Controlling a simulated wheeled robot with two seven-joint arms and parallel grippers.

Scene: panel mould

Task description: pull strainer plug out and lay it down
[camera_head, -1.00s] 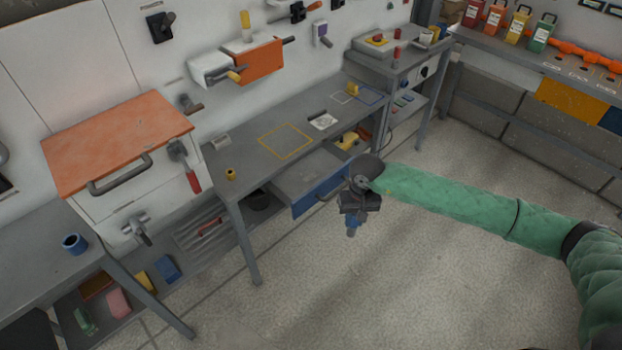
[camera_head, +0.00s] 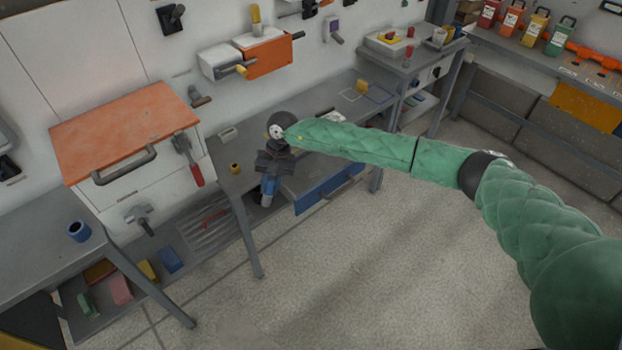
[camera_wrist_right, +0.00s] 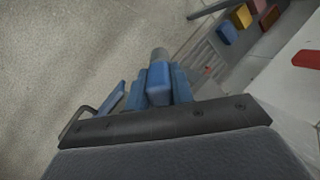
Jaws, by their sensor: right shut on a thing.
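My right gripper (camera_head: 269,186) hangs in front of the middle workbench's front edge, near its left leg. It is shut on a piece with a grey round end (camera_head: 266,200), which I take to be the strainer plug. In the right wrist view the blue fingers of the gripper (camera_wrist_right: 159,92) close around a blue block with a grey cylindrical end (camera_wrist_right: 159,55), pointing away from the wrist. The held piece is clear of any surface I can make out. My left gripper is not in view.
The middle workbench (camera_head: 222,180) carries a small yellow ring (camera_head: 235,168). Its blue-fronted drawer (camera_head: 328,188) stands open, right of my gripper. A blue cup (camera_head: 78,231) stands on the left bench. Coloured blocks lie on the low shelf. My arm hides part of the benchtop.

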